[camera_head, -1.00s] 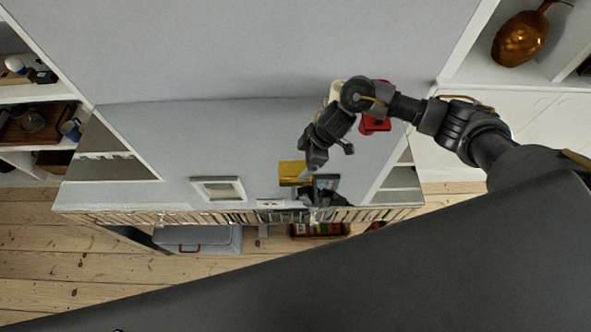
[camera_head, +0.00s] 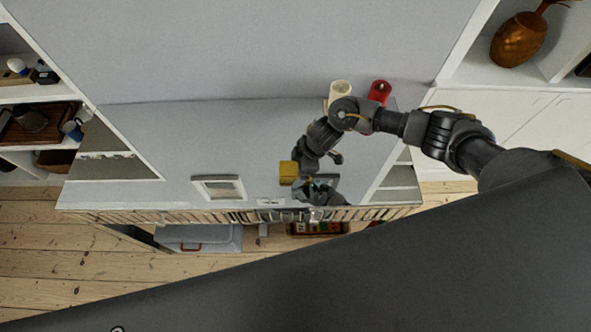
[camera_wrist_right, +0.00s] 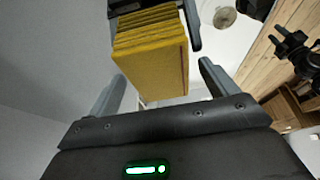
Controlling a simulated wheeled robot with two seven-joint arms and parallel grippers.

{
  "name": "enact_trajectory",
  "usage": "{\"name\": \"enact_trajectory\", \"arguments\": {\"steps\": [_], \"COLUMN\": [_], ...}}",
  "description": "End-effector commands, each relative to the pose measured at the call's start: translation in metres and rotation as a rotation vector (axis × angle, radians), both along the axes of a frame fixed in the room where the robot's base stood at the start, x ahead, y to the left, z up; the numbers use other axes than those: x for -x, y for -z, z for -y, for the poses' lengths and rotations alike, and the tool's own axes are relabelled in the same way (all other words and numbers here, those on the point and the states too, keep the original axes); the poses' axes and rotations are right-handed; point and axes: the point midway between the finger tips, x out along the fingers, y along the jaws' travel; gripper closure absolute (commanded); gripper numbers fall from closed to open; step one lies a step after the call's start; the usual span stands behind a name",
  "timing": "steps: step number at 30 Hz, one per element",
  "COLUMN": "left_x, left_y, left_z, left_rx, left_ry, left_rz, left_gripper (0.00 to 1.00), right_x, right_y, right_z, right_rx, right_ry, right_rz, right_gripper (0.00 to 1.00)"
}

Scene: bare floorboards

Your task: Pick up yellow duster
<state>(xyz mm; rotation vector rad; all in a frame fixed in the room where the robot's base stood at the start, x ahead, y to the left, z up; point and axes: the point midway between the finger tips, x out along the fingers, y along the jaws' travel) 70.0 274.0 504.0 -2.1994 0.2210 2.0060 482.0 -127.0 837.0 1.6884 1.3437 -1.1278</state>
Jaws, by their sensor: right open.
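The yellow duster (camera_head: 288,173) lies on the grey top surface, left of the dark framed item. My right gripper (camera_head: 302,172) is beside it in the head view and covers its right part. In the right wrist view the duster (camera_wrist_right: 155,62) shows as a ridged yellow block ahead of the jaws. My right gripper (camera_wrist_right: 163,78) is open there, with one finger on each side of the duster in the picture. I cannot tell whether the fingers touch it. My left gripper is not identifiable in these views.
A white framed picture (camera_head: 219,188) lies left of the duster. A cream candle (camera_head: 340,90) and a red candle (camera_head: 379,92) stand at the back by my right arm. Dark clutter (camera_head: 322,192) is close to the right gripper.

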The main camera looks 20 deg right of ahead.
Motion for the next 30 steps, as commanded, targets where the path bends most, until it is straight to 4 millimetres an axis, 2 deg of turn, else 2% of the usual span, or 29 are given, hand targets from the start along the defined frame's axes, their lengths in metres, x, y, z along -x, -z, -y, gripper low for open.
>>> {"name": "enact_trajectory", "arguments": {"steps": [15, 26, 30], "left_x": [0.0, 0.0, 0.0], "left_y": [-0.0003, -0.0003, -0.0003], "left_z": [-0.0002, -0.0002, -0.0002], "left_rx": [0.0, 0.0, 0.0], "left_ry": [0.0, 0.0, 0.0], "left_rz": [0.0, 0.0, 0.0], "left_gripper": [0.64, 0.64, 0.64], "right_x": [0.0, 0.0001, 0.0001], "right_y": [0.0037, 0.0036, 0.0035], "right_z": [0.0, 0.0, 0.0], "right_rx": [0.0, 0.0, 0.0], "right_ry": [0.001, 0.001, 0.001], "right_rz": [0.0, 0.0, 0.0], "right_gripper": [0.15, 0.6, 0.63]}}
